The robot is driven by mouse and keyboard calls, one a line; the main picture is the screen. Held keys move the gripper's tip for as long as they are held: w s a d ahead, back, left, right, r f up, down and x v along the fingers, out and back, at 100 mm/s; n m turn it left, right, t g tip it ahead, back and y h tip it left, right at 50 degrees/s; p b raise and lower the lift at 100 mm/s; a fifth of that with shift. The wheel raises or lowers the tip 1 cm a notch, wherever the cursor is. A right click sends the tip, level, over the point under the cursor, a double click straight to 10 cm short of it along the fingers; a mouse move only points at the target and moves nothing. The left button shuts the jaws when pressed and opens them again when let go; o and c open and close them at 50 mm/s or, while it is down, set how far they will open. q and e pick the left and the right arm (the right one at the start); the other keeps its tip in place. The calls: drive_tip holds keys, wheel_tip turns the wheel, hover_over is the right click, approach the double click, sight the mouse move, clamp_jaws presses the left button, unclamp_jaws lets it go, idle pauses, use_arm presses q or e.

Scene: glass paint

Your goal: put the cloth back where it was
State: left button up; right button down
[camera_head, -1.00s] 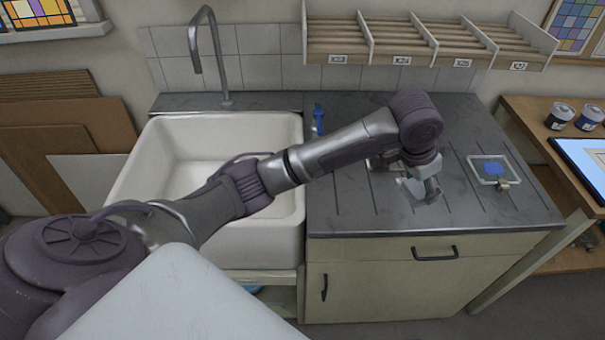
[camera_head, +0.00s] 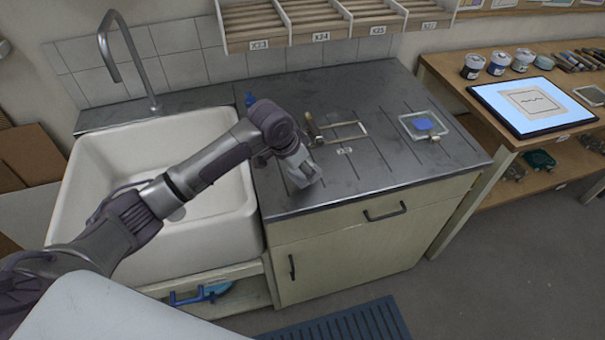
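My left gripper (camera_head: 304,172) hangs over the left front part of the dark grey counter, to the right of the sink. I cannot tell whether its fingers are open or shut, and I see no cloth in them. No cloth can be clearly made out. A small blue patch (camera_head: 424,124) lies on a clear square plate (camera_head: 407,132) at the counter's right. A blue item (camera_head: 215,289) is partly visible on the shelf under the sink. I cannot tell whether either is cloth. My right gripper is not in view.
The white sink (camera_head: 240,205) is left, under my arm. A thin frame (camera_head: 350,138) with a brown-handled tool (camera_head: 312,125) lies behind my gripper. A wooden table (camera_head: 450,72) with jars and a tablet (camera_head: 530,107) is right.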

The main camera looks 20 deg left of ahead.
sight(299, 173)
use_arm(q)
wheel_tip(299, 173, down, 3)
drive_tip(key=shift+r+p, duration=0.15)
drive_tip(key=shift+p, duration=0.2)
drive_tip(key=shift+f, duration=0.4)
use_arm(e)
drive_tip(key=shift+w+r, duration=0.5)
use_arm(q)
drive_tip(key=shift+f, duration=0.1)
drive_tip(key=o, duration=1)
drive_tip(key=b+v, duration=0.1)
drive_tip(key=v, duration=1.1)
drive_tip(key=shift+d, duration=0.15)
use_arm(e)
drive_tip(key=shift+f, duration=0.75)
